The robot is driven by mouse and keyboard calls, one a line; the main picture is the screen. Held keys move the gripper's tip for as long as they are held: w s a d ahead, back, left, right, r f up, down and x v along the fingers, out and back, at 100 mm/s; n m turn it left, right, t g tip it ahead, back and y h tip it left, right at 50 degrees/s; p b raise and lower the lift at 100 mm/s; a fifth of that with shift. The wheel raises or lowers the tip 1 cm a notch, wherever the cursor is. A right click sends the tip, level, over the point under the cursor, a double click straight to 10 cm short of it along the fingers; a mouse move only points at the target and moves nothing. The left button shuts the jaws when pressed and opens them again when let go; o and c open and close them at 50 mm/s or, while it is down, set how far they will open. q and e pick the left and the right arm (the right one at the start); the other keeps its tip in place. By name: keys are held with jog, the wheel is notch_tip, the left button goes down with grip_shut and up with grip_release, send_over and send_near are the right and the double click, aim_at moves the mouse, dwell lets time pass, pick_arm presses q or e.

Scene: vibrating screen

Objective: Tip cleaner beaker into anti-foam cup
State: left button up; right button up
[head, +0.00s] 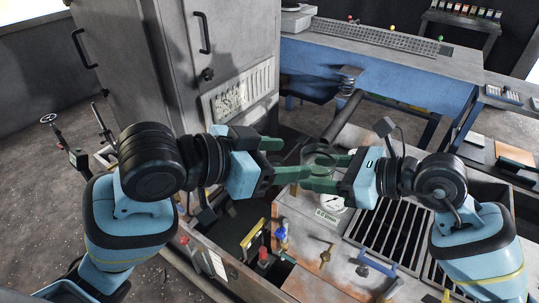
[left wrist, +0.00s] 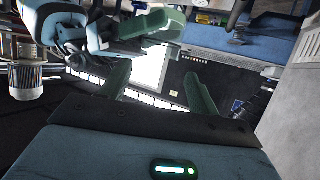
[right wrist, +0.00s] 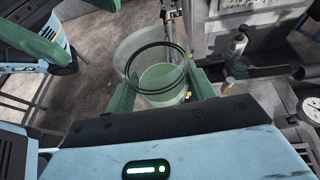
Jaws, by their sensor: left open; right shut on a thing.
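My right gripper (head: 322,172) is shut on a clear glass beaker (right wrist: 160,82). In the right wrist view the beaker has dark rings near its rim and pale green liquid inside. In the head view the beaker (head: 318,154) shows faintly between the two grippers, above the machine. My left gripper (head: 279,159) is open and empty, just left of the beaker. In the left wrist view its two green fingers (left wrist: 158,88) are apart with nothing between them. I cannot pick out the anti-foam cup with certainty in any view.
Below stands a machine with a slotted grate (head: 390,236), a gauge (head: 331,203) and several valve handles. A tall grey cabinet (head: 215,60) stands close behind my left arm. A blue bench (head: 400,75) is at the back. A bottle (right wrist: 237,45) shows in the right wrist view.

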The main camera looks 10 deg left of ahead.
aim_at(331, 156)
pick_arm(q)
jog(key=x, duration=0.9)
jog(key=shift+w+d+f, duration=0.1)
jog(key=shift+w+d, duration=0.1)
jog(key=c, duration=0.6)
jog(key=shift+c, duration=0.2)
pick_arm(e)
jog(key=o, duration=1.1)
jog(key=shift+d, duration=0.1)
jog(key=v, duration=1.2)
jog(key=shift+s, duration=0.1)
